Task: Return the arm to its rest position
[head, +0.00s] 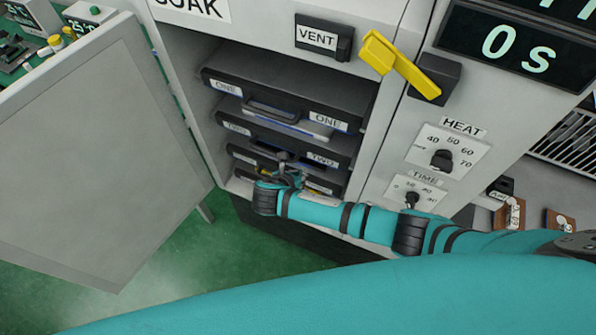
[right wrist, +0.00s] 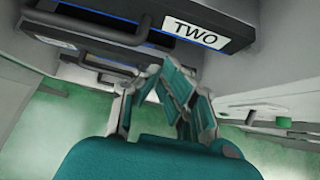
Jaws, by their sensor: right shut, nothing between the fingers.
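My right arm is teal with black bands and reaches in from the right in the head view. My right gripper (head: 284,160) is at the front of the open cabinet, by the lower trays. In the right wrist view the gripper (right wrist: 160,72) is shut with nothing between its fingers. It points toward the tray labelled TWO (right wrist: 195,35), and I cannot tell whether it touches it. That tray (head: 322,160) is partly hidden by the gripper in the head view. My left gripper is not in view.
The cabinet door (head: 95,160) hangs open at the left. The tray labelled ONE (head: 290,105) sits above. A yellow lever (head: 400,62), the HEAT dial (head: 441,160) and the TIME dial (head: 411,199) are on the right-hand panel. Green floor (head: 240,245) lies below.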

